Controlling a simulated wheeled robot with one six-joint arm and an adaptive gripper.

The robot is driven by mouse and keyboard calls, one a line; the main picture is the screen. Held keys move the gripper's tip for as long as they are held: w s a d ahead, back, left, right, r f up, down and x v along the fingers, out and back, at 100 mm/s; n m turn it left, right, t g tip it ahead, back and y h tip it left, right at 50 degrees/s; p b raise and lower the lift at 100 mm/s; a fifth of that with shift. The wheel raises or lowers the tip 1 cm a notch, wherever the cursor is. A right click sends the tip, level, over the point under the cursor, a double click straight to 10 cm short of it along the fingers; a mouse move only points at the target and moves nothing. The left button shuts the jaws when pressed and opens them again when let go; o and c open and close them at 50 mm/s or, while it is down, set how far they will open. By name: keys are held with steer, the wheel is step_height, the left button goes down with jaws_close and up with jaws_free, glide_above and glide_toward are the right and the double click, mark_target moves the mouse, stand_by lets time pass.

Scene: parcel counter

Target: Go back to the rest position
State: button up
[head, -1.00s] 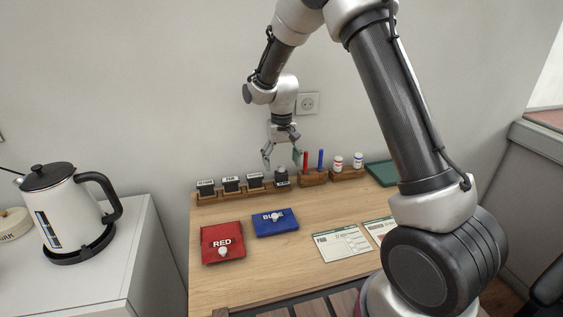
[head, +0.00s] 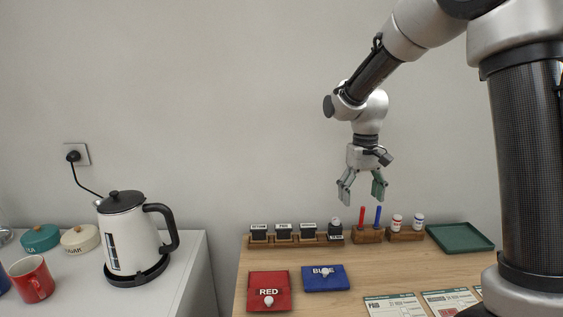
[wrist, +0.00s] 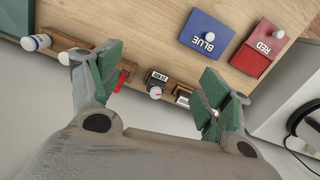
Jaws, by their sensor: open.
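My gripper (head: 361,190) is open and empty. It hangs fingers down in the air above the back of the wooden counter (head: 420,270), over the row of stamps and markers. In the wrist view its two green-padded fingers (wrist: 165,90) are spread apart with nothing between them. The red pad box (head: 269,291) and the blue pad box (head: 326,278) lie on the counter's left part, each with a white knob on its lid. They also show at the upper right of the wrist view.
Labelled stamps (head: 284,231) stand in a rack at the back. A red marker (head: 362,216), a blue marker (head: 378,215) and two small bottles (head: 397,222) stand beside it. A green tray (head: 460,237) and printed forms (head: 394,306) lie right. A kettle (head: 130,240) stands left.

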steer(key=s+d+r+t, duration=0.1)
steer(key=s+d+r, duration=0.2)
steer(key=s, duration=0.5)
steer(key=s+d+r+m+t, duration=0.1)
steer(key=s+d+r, duration=0.3)
steer(key=s, duration=0.4)
steer(key=s+d+r+t, duration=0.3)
steer(key=s+d, duration=0.1)
steer(key=s, duration=0.5)
steer(key=shift+d+r+m, duration=0.25)
steer(key=shift+r+m, duration=0.05)
steer(key=shift+r, duration=0.1)
